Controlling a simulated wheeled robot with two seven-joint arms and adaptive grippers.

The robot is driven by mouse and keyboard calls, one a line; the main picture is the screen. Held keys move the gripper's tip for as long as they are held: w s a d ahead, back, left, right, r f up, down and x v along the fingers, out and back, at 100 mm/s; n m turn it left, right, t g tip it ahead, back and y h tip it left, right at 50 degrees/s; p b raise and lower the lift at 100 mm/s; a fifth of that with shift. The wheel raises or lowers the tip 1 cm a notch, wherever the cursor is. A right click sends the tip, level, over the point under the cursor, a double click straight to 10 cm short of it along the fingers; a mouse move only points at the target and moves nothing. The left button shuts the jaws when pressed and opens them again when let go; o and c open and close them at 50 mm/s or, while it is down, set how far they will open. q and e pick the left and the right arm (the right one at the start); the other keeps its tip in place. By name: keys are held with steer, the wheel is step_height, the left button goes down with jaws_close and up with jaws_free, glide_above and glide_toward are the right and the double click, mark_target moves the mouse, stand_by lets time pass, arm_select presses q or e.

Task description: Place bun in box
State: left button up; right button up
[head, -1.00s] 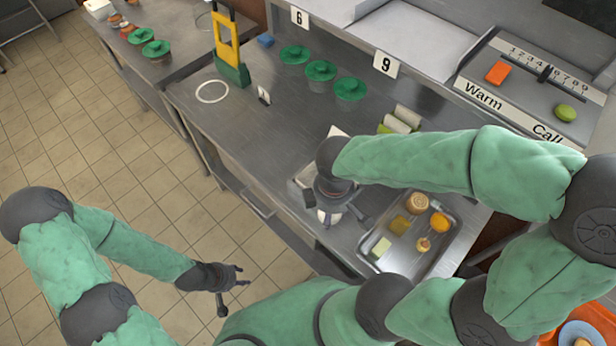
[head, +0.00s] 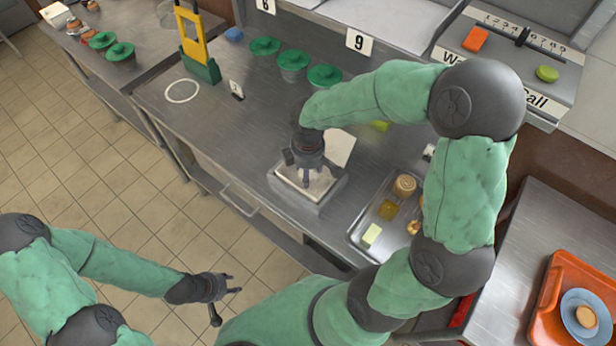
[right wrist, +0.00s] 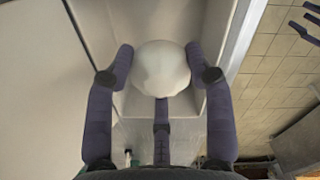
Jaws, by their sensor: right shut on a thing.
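The white round bun (right wrist: 160,68) is between the fingers of my right gripper (right wrist: 162,75) in the right wrist view. My right gripper is shut on it. In the head view, the right gripper (head: 308,175) points down over the open box (head: 318,204), whose lid (head: 341,147) stands up on the far side. In the right wrist view the box's pale walls (right wrist: 218,50) surround the bun; I cannot tell whether the bun touches the bottom. My left gripper (head: 228,296) is open and empty, over the floor at the lower left.
A metal tray (head: 362,229) with several food pieces lies right of the box. Green-lidded pots (head: 293,60) stand at the back near the number 9 sign (head: 360,41). A yellow-and-green stand (head: 193,45) is farther left.

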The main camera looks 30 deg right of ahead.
steer(key=shift+w+d+f+b, duration=0.15)
steer(key=shift+f+b, duration=0.35)
steer(key=shift+f, duration=0.45)
steer(key=shift+w+f+b, duration=0.15)
steer(key=shift+f+b, duration=0.3)
steer(key=shift+f, duration=0.45)
steer(key=shift+f, duration=0.15)
steer(key=o, duration=0.8)
step_height(320, 180, up, 11)
steer(key=p, duration=0.4)
steer(key=shift+s+f, duration=0.1)
steer(key=shift+r+p, duration=0.45)
steer(key=shift+r, duration=0.35)
